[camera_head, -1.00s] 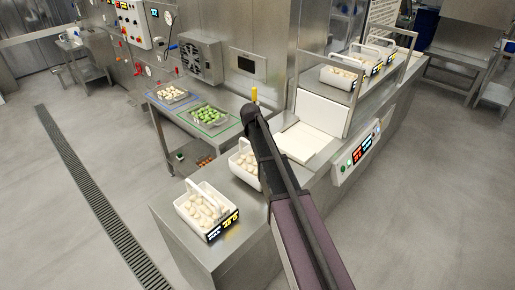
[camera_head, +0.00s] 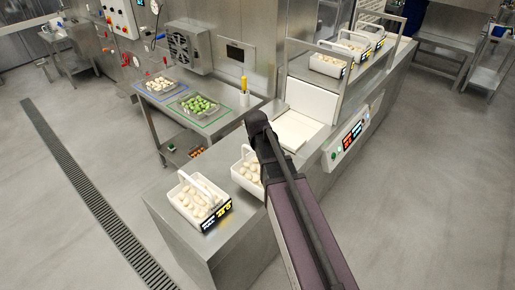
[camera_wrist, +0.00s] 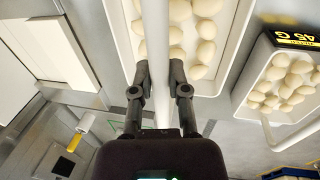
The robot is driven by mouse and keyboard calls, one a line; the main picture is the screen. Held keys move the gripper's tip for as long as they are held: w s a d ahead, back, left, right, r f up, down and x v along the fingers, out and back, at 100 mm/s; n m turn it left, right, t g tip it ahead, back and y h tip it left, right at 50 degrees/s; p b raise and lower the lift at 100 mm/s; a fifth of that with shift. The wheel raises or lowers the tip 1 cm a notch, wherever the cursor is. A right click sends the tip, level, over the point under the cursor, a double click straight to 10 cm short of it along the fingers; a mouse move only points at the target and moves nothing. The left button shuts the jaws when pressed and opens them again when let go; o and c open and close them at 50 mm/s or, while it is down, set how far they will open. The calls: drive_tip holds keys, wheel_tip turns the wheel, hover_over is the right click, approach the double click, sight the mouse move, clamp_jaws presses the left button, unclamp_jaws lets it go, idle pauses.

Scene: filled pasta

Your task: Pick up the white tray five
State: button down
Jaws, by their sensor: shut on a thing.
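A white tray of pale filled pasta (camera_head: 240,175) is at the counter, partly hidden behind my arm in the head view. In the wrist view, the same tray (camera_wrist: 243,22) lies under my gripper (camera_wrist: 160,88), with its white handle (camera_wrist: 154,30) between the fingers. My gripper is shut on that handle. In the head view my gripper (camera_head: 257,120) shows only in part. I cannot tell whether the tray touches the counter. No number for it is readable.
A second white tray with a lit label (camera_head: 200,212) stands on the counter's near end, to the left. Several more trays (camera_head: 328,66) stand on a raised shelf at the back right. A side table (camera_head: 236,112) holds trays of white and green pieces.

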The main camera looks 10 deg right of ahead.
drive_tip(key=shift+s+d+r, duration=0.1)
drive_tip(key=shift+s+d, duration=0.1)
drive_tip(key=shift+s, duration=0.85)
drive_tip(key=shift+f+b, duration=0.9)
drive_tip(key=shift+f, duration=0.1)
drive_tip(key=shift+s, duration=0.1)
